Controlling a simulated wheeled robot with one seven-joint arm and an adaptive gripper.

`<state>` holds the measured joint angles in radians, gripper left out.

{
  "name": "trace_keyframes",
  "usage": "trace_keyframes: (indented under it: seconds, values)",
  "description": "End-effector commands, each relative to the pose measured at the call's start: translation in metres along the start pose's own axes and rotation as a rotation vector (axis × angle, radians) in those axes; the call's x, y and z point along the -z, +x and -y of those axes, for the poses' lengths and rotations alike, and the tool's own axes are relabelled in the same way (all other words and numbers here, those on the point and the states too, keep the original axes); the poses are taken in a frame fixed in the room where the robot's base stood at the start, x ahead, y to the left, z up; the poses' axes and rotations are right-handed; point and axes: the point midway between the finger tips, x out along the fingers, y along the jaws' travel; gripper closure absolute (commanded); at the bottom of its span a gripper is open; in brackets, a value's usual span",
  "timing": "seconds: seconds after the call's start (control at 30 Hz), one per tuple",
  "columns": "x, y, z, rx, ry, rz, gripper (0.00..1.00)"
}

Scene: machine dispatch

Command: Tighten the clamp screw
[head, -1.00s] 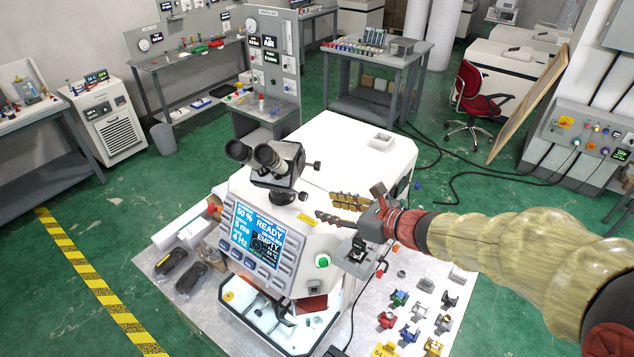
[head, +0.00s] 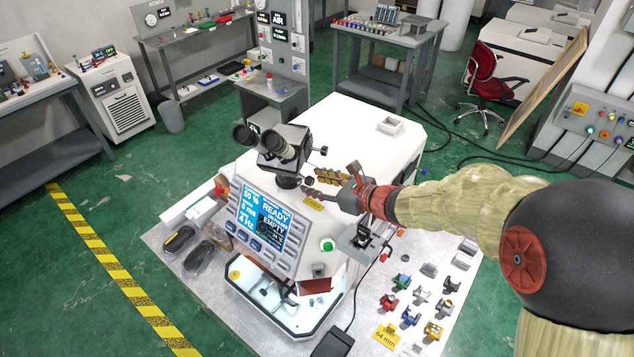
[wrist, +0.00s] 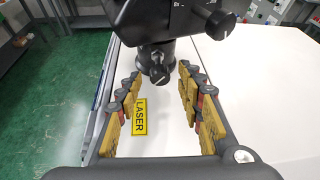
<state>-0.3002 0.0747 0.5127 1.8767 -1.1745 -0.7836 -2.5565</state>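The microscope head (head: 284,146) stands on a short black post on top of the white laser machine (head: 340,140). A small black clamp screw knob (wrist: 158,74) sticks out of the post towards me in the wrist view. In the head view the knob (head: 309,181) shows at the right of the post, close to my fingertips. My gripper (wrist: 160,78) is open, with yellow-padded fingers on either side of the knob, near the tips. Clear gaps show between knob and fingers; no contact is visible. My gripper (head: 316,183) comes in from the right.
A larger black knob (wrist: 220,23) on the microscope overhangs at the upper right of the wrist view. A yellow LASER label (wrist: 140,117) lies below my fingers. The machine's screen (head: 262,217) reads READY and EMPTY. Small coloured parts (head: 402,281) lie on the bench at right.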

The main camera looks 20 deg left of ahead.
Motion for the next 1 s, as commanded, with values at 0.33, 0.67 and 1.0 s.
trace_keyframes:
  seconds: [0.33, 0.67, 1.0]
  values:
    - [0.0002, -0.0002, 0.0001, 0.000, 0.000, 0.000, 0.74]
    - [0.0002, -0.0003, 0.0001, 0.000, 0.001, 0.000, 0.93]
    - [0.0001, -0.0003, 0.0003, -0.001, 0.002, 0.000, 1.00]
